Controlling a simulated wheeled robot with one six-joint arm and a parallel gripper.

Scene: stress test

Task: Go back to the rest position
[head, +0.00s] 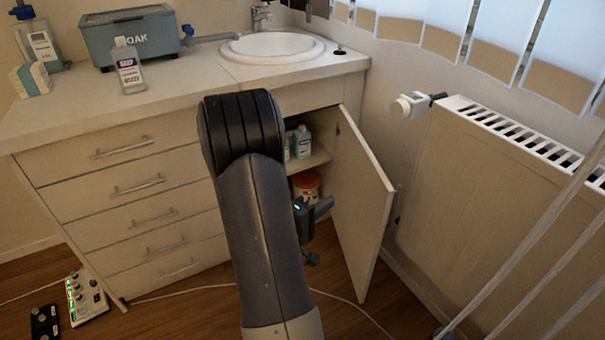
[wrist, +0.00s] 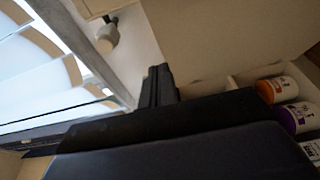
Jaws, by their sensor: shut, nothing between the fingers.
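My arm rises through the middle of the head view and hides part of the open cabinet (head: 362,200). My gripper (wrist: 158,85) shows in the wrist view as dark fingers, closed together with nothing between them. In the head view it is mostly hidden behind my arm; dark parts with a green light show just right of the arm, in front of the cabinet opening. In the wrist view, containers with an orange label (wrist: 270,91) and a purple label (wrist: 293,118) stand to the right of the fingers, apart from them.
The cabinet door stands open toward the radiator (head: 490,195) at right. Inside are white bottles (head: 302,142) and an orange-white tub (head: 307,184). The counter holds a sink (head: 272,47), a grey-blue box (head: 130,38) and a purple-labelled bottle (head: 128,68). Cables cross the floor.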

